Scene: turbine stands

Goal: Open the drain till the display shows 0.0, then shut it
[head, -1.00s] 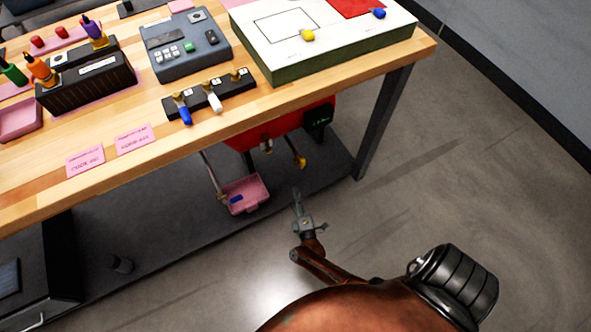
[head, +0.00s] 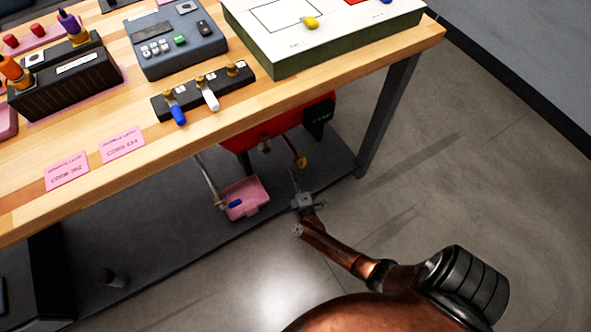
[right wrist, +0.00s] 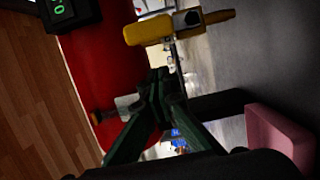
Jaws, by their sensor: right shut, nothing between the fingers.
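A red tank (head: 262,134) hangs under the table, with a black display (head: 319,116) on its right side; its green digits are too small to read. The display is partly in the right wrist view (right wrist: 70,10). A yellow drain handle (head: 300,162) sits below the tank; it shows large in the right wrist view (right wrist: 178,27), just beyond my fingertips. My right gripper (head: 295,178) is shut and empty, just below the yellow handle; its fingers meet in the right wrist view (right wrist: 160,85). I cannot tell whether it touches the handle. My left gripper is not in view.
A pink tray (head: 244,197) with a blue piece in it sits on the dark lower shelf (head: 150,250). A table leg (head: 388,115) stands to the right of the tank. The table edge overhangs the tank. Open floor lies in front and right.

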